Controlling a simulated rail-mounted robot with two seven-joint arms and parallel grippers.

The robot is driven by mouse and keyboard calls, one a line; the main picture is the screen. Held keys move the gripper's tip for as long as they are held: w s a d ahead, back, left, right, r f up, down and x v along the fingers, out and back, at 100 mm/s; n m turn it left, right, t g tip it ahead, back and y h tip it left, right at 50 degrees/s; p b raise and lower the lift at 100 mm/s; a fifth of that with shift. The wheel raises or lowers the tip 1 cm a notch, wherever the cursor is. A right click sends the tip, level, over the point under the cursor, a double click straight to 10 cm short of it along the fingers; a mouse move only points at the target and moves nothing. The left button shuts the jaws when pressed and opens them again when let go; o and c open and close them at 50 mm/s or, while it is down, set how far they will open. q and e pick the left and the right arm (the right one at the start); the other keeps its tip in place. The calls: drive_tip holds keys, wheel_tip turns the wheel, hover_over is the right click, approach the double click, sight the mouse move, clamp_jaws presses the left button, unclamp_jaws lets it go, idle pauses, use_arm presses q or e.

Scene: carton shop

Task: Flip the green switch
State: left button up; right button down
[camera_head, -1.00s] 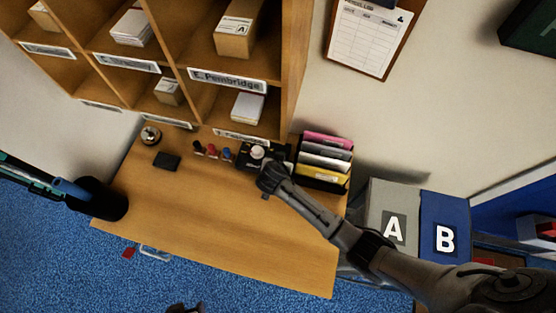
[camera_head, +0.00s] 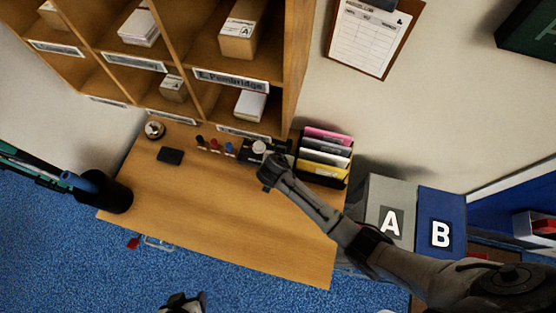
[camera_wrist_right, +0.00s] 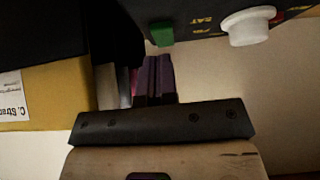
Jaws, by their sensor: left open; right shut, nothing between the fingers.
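The green switch (camera_wrist_right: 162,33) is a small green block on the edge of a dark control box (camera_wrist_right: 192,18) in the right wrist view. A round white knob (camera_wrist_right: 248,27) is to its right. In the head view the control box (camera_head: 247,153) sits at the back of the desk; I cannot make out the switch there. My right gripper (camera_wrist_right: 155,78) is shut and empty. Its fingertips are below the switch in the wrist picture and appear apart from it. My left gripper (camera_head: 185,303) is open at the bottom edge of the head view, away from the box.
A rack of coloured folders (camera_head: 325,155) stands just right of the box. Several small coloured pegs (camera_head: 215,145), a black pad (camera_head: 170,155) and a bell (camera_head: 154,130) are to its left. Pigeonhole shelves rise behind. The desk's front (camera_head: 215,215) is clear.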

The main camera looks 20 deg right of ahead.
drive_tip(key=r, duration=0.1)
drive_tip(key=r+p, duration=0.2)
drive_tip(key=shift+s+a+r, duration=0.3)
drive_tip(key=shift+s+a, duration=0.05)
drive_tip(key=shift+s, duration=0.05)
use_arm(q)
drive_tip(key=shift+r+b, duration=0.5)
drive_tip(key=shift+b, duration=0.4)
use_arm(e)
drive_tip(key=s+a+f+v, duration=0.1)
drive_tip(key=v, duration=0.8)
drive_tip(key=shift+s+f, duration=0.15)
drive_tip(key=shift+f, duration=0.05)
